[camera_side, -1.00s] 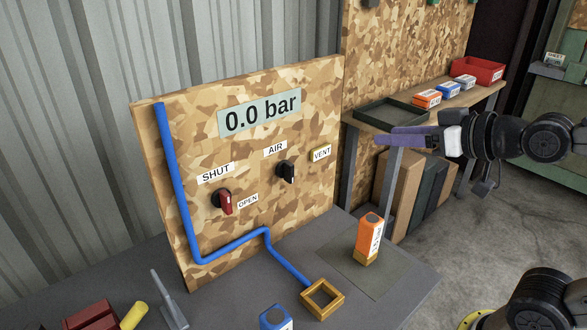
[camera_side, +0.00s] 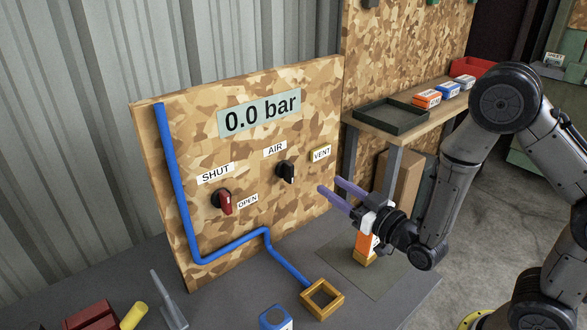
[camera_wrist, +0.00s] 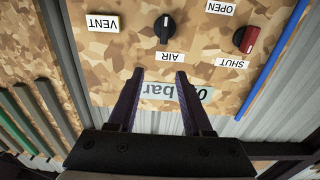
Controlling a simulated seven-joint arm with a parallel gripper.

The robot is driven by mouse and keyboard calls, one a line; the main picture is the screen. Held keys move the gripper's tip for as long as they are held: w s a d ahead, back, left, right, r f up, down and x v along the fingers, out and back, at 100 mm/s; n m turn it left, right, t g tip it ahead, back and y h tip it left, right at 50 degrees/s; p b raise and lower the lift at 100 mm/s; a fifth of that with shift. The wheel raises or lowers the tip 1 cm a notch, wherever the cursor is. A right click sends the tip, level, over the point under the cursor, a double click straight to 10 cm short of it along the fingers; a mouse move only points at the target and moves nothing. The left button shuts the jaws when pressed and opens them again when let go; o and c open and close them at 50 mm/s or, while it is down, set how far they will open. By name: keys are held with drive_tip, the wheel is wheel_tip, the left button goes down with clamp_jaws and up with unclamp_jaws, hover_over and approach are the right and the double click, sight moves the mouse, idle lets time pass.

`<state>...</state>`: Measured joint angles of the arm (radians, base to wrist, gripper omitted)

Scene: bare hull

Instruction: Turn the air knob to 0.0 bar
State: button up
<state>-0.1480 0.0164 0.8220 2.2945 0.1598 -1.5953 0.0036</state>
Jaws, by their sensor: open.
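The black air knob (camera_side: 286,171) sits on the camouflage-patterned board (camera_side: 270,215), below the AIR label (camera_side: 275,148). The VENT label (camera_side: 320,153) is to its right. The display (camera_side: 259,113) above reads 0.0 bar. My gripper (camera_side: 331,190) is open and empty, to the right of the air knob and a little lower, apart from it, with its purple fingers toward the board. In the wrist view, the air knob (camera_wrist: 164,28) shows upside down, beyond my open fingertips (camera_wrist: 160,73) and roughly centred between them.
A red-handled knob (camera_side: 225,204) with SHUT and OPEN labels is left of the air knob. A blue pipe (camera_side: 178,190) runs down to a wooden square frame (camera_side: 322,299). An orange block (camera_side: 365,243) stands below my gripper, partly hidden. A shelf with a dark tray (camera_side: 392,115) is behind.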

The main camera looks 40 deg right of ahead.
sight(292, 168)
drive_tip(key=w, duration=0.4)
drive_tip(key=w+f, duration=0.1)
drive_tip(key=w, duration=0.8)
drive_tip(key=shift+w+a+f, duration=0.15)
drive_tip(key=shift+w+a, duration=0.05)
drive_tip(key=shift+w, duration=0.15)
clamp_jaws()
